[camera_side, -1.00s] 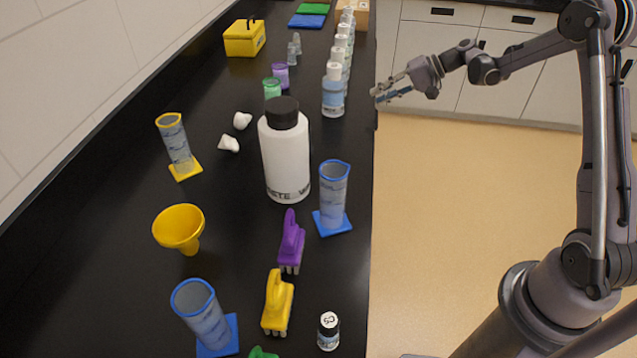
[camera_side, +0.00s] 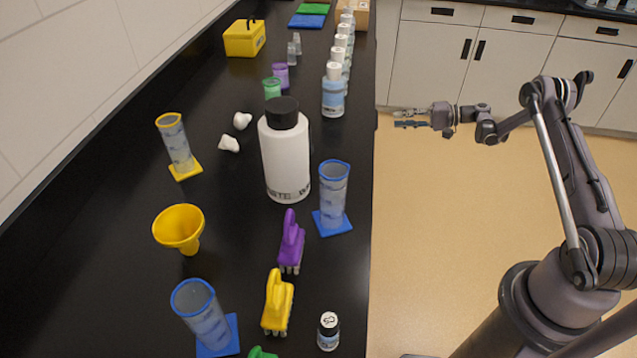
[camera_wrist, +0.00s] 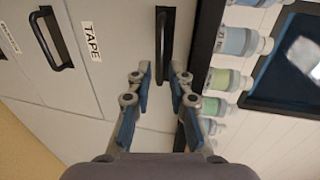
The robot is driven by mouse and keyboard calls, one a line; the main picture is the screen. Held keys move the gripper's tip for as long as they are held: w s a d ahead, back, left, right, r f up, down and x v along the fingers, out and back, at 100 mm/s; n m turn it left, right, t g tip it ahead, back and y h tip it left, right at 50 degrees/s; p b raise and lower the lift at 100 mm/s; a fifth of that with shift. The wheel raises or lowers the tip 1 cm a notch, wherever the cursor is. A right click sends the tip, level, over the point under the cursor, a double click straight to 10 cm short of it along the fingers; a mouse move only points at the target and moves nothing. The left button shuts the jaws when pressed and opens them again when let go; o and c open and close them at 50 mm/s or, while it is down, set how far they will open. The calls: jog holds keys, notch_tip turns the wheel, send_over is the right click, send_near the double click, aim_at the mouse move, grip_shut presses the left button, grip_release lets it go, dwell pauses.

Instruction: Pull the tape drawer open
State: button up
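The tape drawer (camera_wrist: 115,50) shows in the wrist view as a pale front with a label reading TAPE (camera_wrist: 91,41). Its black bar handle (camera_wrist: 164,45) lies ahead of my gripper (camera_wrist: 161,75), near the line between the two fingertips. The fingers are apart with nothing between them; I cannot tell whether the tips reach around the handle. The drawer looks shut. In the side view my gripper (camera_side: 397,118) is beside the black bench's right edge, over the floor. The tape drawer's front is not visible there.
A large white bottle (camera_side: 285,160) and cylinders stand nearer. Another drawer handle (camera_wrist: 50,38) is left of the label. The floor (camera_side: 450,240) is clear.

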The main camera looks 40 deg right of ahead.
jog(key=x, duration=0.8)
jog(key=shift+w+a, duration=0.15)
jog(key=shift+c, duration=0.3)
grip_shut()
